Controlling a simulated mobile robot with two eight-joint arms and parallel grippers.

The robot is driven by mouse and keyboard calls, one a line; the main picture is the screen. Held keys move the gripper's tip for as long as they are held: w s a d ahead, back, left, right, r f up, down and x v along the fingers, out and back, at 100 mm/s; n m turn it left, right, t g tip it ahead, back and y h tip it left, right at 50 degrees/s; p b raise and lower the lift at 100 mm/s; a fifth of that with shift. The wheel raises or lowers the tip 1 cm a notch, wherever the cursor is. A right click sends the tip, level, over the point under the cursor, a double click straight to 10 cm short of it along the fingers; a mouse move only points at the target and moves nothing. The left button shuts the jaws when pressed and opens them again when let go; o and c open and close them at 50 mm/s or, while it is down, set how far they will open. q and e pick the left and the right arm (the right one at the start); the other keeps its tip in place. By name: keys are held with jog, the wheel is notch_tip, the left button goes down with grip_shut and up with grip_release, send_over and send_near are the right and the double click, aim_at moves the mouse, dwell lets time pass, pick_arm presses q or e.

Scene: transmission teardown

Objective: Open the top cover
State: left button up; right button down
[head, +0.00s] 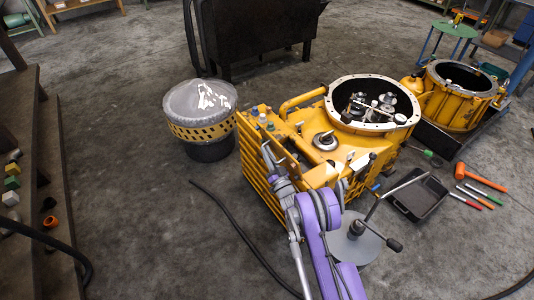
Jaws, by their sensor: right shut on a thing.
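The yellow transmission housing (338,182) stands on the floor at the centre right of the head view, with a large round flanged opening showing gears and shafts inside. The top cover (290,152) seems to be the yellow plate with a dark edge on the housing's near left top, and it looks tilted. My right gripper (268,153) is at this plate's near left edge and appears shut on it. The fingertips are small and partly hidden, so the exact contact is unclear. My purple right arm covers part of the housing's front. My left gripper is out of view.
A domed grey part with a yellow perforated band (203,118) stands left of the housing. A second yellow housing (457,105) is at right. A black tray (419,196), an orange mallet (480,176) and a round-based stand (356,243) lie right. Open floor lies left, crossed by a black hose (237,231).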

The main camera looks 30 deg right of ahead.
jog(key=shift+d+r+m+g+h, duration=0.15)
jog(key=shift+d+r+m+h, duration=0.25)
jog(key=shift+m, duration=0.55)
jog(key=shift+d+r+m+g+h, duration=0.15)
jog(key=shift+d+r+m+h, duration=0.25)
jog(key=shift+m, duration=0.55)
jog(key=shift+d+f, duration=0.1)
jog(key=c, duration=0.9)
grip_release()
jog(key=v, duration=1)
jog(key=shift+s+f, duration=0.1)
jog(key=shift+s, duration=0.25)
